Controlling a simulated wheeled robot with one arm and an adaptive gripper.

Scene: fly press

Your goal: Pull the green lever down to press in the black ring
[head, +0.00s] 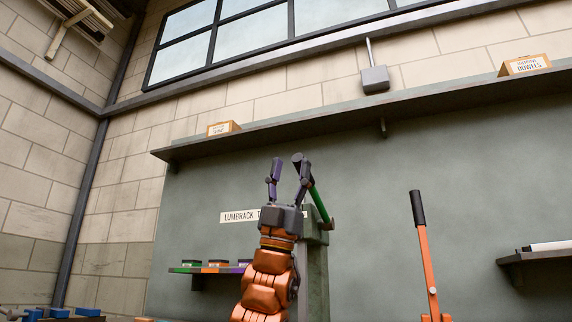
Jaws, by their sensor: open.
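The green lever (319,204) slants up and left from the head of a grey-green press (318,268), and its dark grip end (297,158) is raised. My gripper (289,170) is open and points up in front of the press. Its right finger overlaps the upper part of the lever in this view; I cannot tell whether they touch. The gap between the fingers looks empty. The black ring is not in view, and my arm hides part of the press.
An orange lever (427,270) with a black grip stands upright to the right. A small shelf (190,269) with coloured labels sits left of my arm. A long wall shelf (440,101) runs above. Another shelf (523,256) holds a white roll at right.

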